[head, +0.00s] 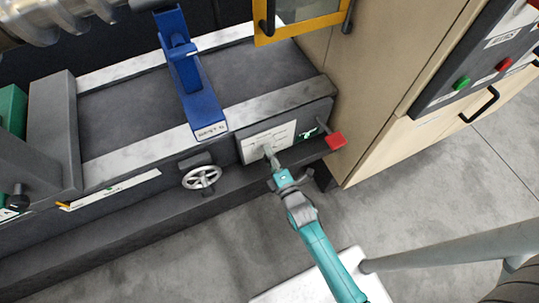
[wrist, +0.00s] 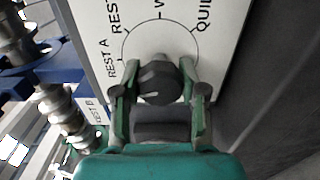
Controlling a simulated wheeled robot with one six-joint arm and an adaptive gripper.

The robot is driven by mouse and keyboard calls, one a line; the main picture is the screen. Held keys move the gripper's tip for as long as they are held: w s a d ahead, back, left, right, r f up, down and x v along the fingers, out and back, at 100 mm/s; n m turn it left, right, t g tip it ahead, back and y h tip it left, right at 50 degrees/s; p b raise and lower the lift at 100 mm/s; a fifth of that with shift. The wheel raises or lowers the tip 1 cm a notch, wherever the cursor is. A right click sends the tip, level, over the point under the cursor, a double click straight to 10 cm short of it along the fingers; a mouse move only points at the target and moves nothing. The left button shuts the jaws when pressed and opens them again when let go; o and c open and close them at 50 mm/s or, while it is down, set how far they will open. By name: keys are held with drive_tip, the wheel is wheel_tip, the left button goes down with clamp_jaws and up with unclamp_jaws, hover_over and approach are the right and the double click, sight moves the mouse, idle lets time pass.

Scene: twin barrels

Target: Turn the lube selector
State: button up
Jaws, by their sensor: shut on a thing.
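The lube selector is a dark round knob (wrist: 159,84) on a white label plate (wrist: 215,22) with a printed arc. The readable words around the arc include "REST A" and "QUI"; other lettering is cut off. My gripper (wrist: 158,78) has its two fingers on either side of the knob, shut on it. In the head view my gripper (head: 271,160) reaches the white plate (head: 258,142) on the machine's front face, and it hides the knob there. The knob's pointer direction is hard to make out.
Right of the plate are a green-lit switch (head: 309,134) and a red-ended lever (head: 335,141). A blue rest (head: 194,85) stands above on the bed. The floor (head: 420,190) at right is clear.

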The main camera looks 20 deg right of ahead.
drive_tip(key=m, duration=0.4)
drive_tip(key=shift+m, duration=0.4)
drive_tip(key=m, duration=0.3)
drive_tip(key=shift+m, duration=0.3)
drive_tip(key=m, duration=0.8)
drive_tip(key=shift+f, duration=0.1)
drive_tip(key=m, duration=1.3)
drive_tip(key=o, duration=1.2)
drive_tip(key=shift+c, duration=0.2)
